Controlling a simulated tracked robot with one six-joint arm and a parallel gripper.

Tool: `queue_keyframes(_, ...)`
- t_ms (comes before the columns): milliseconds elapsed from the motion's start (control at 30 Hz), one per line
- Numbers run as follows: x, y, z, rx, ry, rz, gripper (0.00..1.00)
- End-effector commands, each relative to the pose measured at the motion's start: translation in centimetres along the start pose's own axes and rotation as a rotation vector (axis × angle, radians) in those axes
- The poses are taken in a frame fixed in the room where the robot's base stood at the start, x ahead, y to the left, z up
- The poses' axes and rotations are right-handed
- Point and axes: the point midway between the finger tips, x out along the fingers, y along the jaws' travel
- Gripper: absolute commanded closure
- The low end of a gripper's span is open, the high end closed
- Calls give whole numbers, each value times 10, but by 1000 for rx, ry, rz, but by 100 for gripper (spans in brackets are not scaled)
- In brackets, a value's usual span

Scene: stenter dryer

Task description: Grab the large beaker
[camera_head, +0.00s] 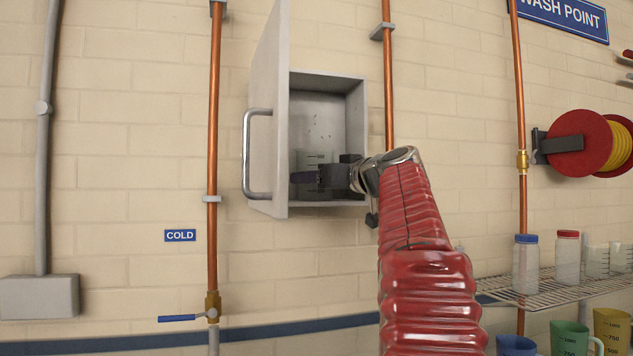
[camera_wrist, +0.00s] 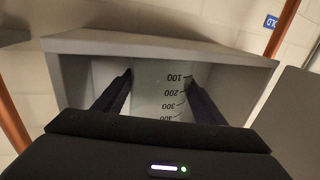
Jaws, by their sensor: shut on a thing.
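The large beaker (camera_head: 313,159) is clear with dark graduation marks and stands inside the open wall cabinet (camera_head: 361,110). In the head view its lower part is hidden behind my gripper (camera_head: 308,178). In the wrist view the beaker (camera_wrist: 150,100) shows marks from 100 upward between the two dark fingers of my gripper (camera_wrist: 159,80). The fingers are closed on its sides. I cannot tell whether its base touches the cabinet floor.
The cabinet door (camera_head: 270,110) stands open on the left, with a metal handle (camera_head: 247,155). Copper pipes (camera_head: 213,130) run on both sides of the cabinet. A wire shelf (camera_head: 540,292) with bottles and small beakers is at the lower right. A hose reel (camera_head: 583,143) hangs above it.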

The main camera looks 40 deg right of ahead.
Motion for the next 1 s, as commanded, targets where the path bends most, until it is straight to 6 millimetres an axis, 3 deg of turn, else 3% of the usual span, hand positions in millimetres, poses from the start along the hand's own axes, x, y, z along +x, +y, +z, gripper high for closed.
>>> queue_keyframes(433, -3, 0, -6, -2, 0, 0, 59)
queue_keyframes(1000, -4, 0, -52, -2, 1, 0, 59)
